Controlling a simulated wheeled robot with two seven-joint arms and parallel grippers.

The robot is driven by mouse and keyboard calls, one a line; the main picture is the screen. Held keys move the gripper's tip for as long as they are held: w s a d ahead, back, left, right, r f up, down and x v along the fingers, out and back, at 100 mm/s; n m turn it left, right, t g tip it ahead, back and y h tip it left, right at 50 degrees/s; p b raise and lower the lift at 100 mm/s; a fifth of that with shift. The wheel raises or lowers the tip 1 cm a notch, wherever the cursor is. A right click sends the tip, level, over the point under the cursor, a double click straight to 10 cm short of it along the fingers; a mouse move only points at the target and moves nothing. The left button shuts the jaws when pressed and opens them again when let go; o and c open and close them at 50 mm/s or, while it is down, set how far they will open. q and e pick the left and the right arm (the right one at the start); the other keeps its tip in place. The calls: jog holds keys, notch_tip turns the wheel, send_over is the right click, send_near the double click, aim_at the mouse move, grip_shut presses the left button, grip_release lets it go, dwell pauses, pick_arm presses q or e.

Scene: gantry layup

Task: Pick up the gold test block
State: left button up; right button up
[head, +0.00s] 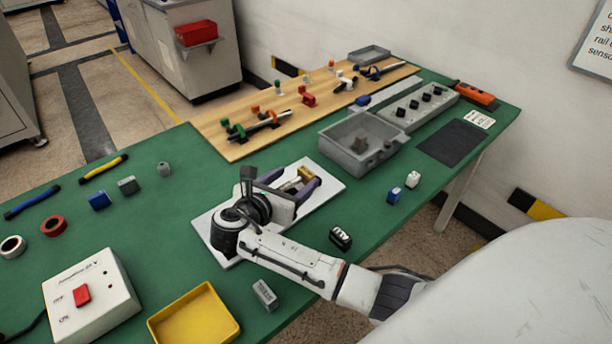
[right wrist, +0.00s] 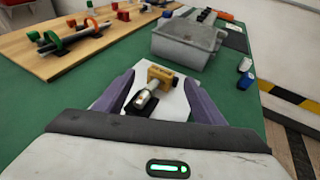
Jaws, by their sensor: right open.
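The gold test block (head: 305,173) lies on a white plate (head: 328,180) on the green table. In the right wrist view the gold block (right wrist: 166,77) shows between and just beyond the finger ends, with a silver and black piece (right wrist: 142,100) in front of it. I cannot tell whether the two are joined. My right gripper (head: 293,182) is over the plate, its purple fingers spread apart to either side of the gold block. In the right wrist view the gripper (right wrist: 159,78) is open, with no visible finger contact. My left gripper is not in view.
A grey bin (head: 335,155) stands close beyond the plate. A wooden board (head: 235,150) with clamps and rods lies at the back. A yellow tray (head: 190,318) and a white switch box (head: 115,305) are at the front left. Small blue and white bottles (head: 393,195) stand to the right.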

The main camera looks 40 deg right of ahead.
aim_at(307, 171)
jog(key=x, duration=0.4)
jog(key=shift+d+f, duration=0.1)
jog(key=shift+d, duration=0.1)
jog(key=c, duration=1.4)
